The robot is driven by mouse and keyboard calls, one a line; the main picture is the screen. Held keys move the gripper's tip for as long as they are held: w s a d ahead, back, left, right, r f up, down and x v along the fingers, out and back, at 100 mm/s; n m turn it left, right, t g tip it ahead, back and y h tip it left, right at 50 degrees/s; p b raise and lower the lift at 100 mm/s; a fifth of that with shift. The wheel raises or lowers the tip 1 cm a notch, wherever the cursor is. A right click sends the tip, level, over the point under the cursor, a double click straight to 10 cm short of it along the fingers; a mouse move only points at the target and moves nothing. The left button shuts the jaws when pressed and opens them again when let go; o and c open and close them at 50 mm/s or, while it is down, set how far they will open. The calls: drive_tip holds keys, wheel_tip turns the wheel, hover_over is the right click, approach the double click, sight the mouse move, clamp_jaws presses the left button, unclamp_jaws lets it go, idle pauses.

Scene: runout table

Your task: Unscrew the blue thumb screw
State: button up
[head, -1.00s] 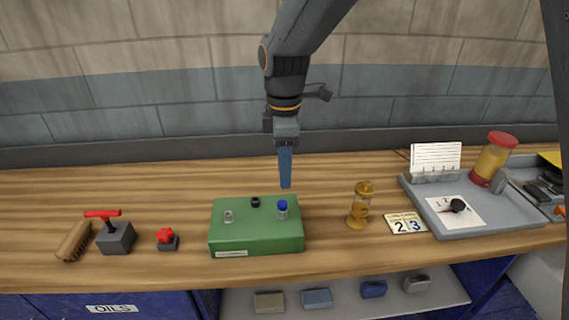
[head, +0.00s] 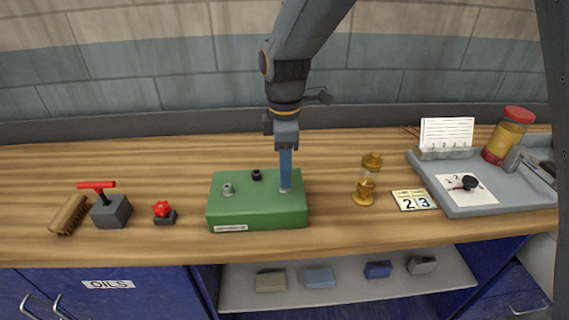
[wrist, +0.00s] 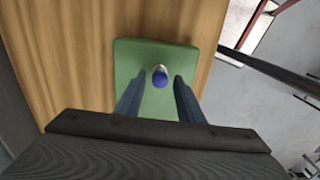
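The blue thumb screw (wrist: 160,76) shows in the wrist view as a blue cap on a pale, silvery base, standing on the green box (wrist: 130,60). My gripper (wrist: 159,84) is open, with one finger on each side of the screw and a gap on both sides. In the head view my gripper (head: 285,187) points straight down at the right part of the green box (head: 250,213). There its finger hides the blue cap. A grey post (head: 227,189) and a black knob (head: 257,174) also stand on the box.
A brass hourglass-like object (head: 367,180), a number card (head: 414,200) and a grey tray (head: 485,205) lie to the right.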

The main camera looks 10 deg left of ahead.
drive_tip(key=m+p, duration=0.2)
drive_tip(key=m, duration=0.1)
drive_tip(key=shift+r+m, duration=0.15)
drive_tip(key=shift+m, duration=0.25)
drive_tip(key=m+p, duration=0.1)
drive_tip(key=m, duration=0.2)
drive_tip(key=shift+p, duration=0.35)
drive_tip(key=m+p, duration=0.2)
drive_tip(key=m, duration=0.2)
drive_tip(key=m+p, duration=0.1)
drive_tip(key=m, duration=0.2)
drive_tip(key=shift+m+p, duration=0.4)
clamp_jaws()
drive_tip(key=n, duration=0.4)
drive_tip(key=shift+n, duration=0.3)
